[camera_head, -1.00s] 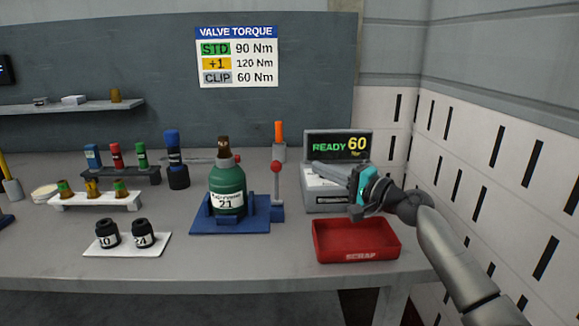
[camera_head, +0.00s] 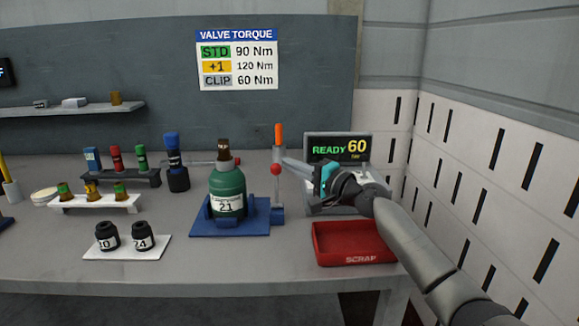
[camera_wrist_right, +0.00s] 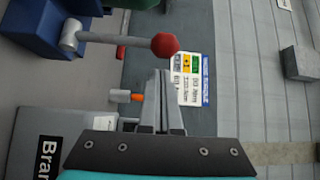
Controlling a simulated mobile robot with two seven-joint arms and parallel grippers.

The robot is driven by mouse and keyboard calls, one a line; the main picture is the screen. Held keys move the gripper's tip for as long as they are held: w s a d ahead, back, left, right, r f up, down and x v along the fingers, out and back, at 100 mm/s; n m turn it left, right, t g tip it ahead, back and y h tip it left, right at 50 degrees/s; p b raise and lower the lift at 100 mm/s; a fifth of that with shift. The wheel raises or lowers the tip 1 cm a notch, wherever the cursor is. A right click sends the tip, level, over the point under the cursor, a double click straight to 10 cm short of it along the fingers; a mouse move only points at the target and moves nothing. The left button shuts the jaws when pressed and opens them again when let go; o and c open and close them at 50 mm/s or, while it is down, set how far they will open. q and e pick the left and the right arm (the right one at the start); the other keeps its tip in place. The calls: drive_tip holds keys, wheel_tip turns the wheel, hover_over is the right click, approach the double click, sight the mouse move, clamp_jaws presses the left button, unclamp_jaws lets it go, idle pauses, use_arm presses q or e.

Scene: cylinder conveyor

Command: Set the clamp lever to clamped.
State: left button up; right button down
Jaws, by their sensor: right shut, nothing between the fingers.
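The clamp lever (camera_head: 276,190) stands upright with a red ball knob on the right side of the blue clamp base (camera_head: 230,224). A green cylinder (camera_head: 227,191) labelled 21 sits in that clamp. In the right wrist view the lever (camera_wrist_right: 120,39) runs from a grey pivot to its red knob, just beyond my fingers. My right gripper (camera_head: 288,163) is shut and empty, its fingertips close to the right of the knob; I cannot tell whether they touch. It also shows in the right wrist view (camera_wrist_right: 160,78). My left gripper is not in view.
A red scrap tray (camera_head: 355,243) lies below my right arm. A display unit reading READY 60 (camera_head: 338,148) stands behind my gripper. An orange-handled tool (camera_head: 278,135) stands behind the lever. Two dark caps on a white plate (camera_head: 126,253) sit front left.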

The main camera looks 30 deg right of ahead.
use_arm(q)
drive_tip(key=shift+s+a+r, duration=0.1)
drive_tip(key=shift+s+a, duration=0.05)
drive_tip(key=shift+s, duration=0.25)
use_arm(e)
drive_tip(key=shift+s+a, duration=0.35)
drive_tip(key=shift+a, duration=0.25)
drive_tip(key=shift+f, duration=0.1)
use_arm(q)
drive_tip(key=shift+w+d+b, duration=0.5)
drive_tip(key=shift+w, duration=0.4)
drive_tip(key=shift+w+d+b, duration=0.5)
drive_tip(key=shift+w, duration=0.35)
use_arm(e)
drive_tip(key=shift+s+a+n+t+y, duration=0.25)
drive_tip(key=shift+s+n+t+y, duration=0.05)
drive_tip(key=shift+s+n+t, duration=0.1)
